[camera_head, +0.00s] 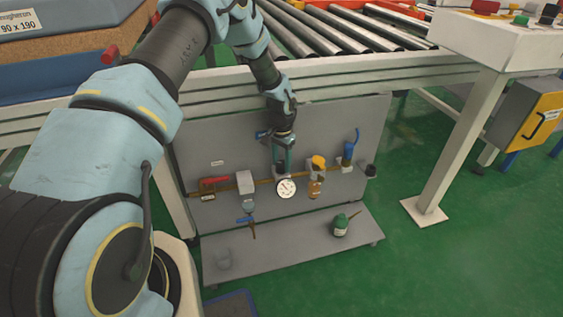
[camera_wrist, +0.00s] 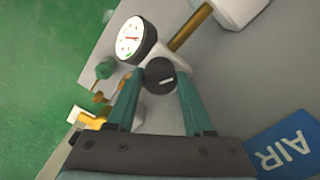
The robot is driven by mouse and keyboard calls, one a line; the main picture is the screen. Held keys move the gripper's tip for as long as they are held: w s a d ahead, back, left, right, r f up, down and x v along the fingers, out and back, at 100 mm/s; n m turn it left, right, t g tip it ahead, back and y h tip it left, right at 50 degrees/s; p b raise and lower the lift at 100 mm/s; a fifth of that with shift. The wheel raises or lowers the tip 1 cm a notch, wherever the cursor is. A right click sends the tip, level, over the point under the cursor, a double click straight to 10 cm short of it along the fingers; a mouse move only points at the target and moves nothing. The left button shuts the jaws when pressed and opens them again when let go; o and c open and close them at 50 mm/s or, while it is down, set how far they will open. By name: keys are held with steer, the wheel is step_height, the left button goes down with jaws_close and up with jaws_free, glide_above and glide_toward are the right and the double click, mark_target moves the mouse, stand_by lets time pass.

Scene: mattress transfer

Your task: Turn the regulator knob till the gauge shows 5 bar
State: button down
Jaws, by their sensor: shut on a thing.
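The regulator knob (camera_wrist: 160,76) is a dark round knob with a light mark. It sits between the two green fingers of my gripper (camera_wrist: 164,98) in the wrist view, and the gripper is shut on it. The gauge (camera_wrist: 135,40) is a white round dial with a red needle, right beside the knob. The needle's value is too small to read. In the head view my gripper (camera_head: 283,165) reaches down from above to the regulator, just above the gauge (camera_head: 286,188). The knob is hidden there by the gripper.
A brass pipe (camera_head: 265,181) runs along the grey panel (camera_head: 225,150). A red-handled valve (camera_head: 214,183) is left, an orange-topped unit (camera_head: 318,163) and a blue-handled valve (camera_head: 349,150) right. An oil can (camera_head: 341,225) stands on the lower shelf (camera_head: 285,255). The roller conveyor (camera_head: 340,30) is above.

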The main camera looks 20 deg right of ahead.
mark_target(282, 163)
steer(key=shift+w, duration=0.1)
steer(key=shift+c, duration=1.4)
jaws_free()
step_height(282, 163, up, 11)
steer(key=shift+p, duration=0.3)
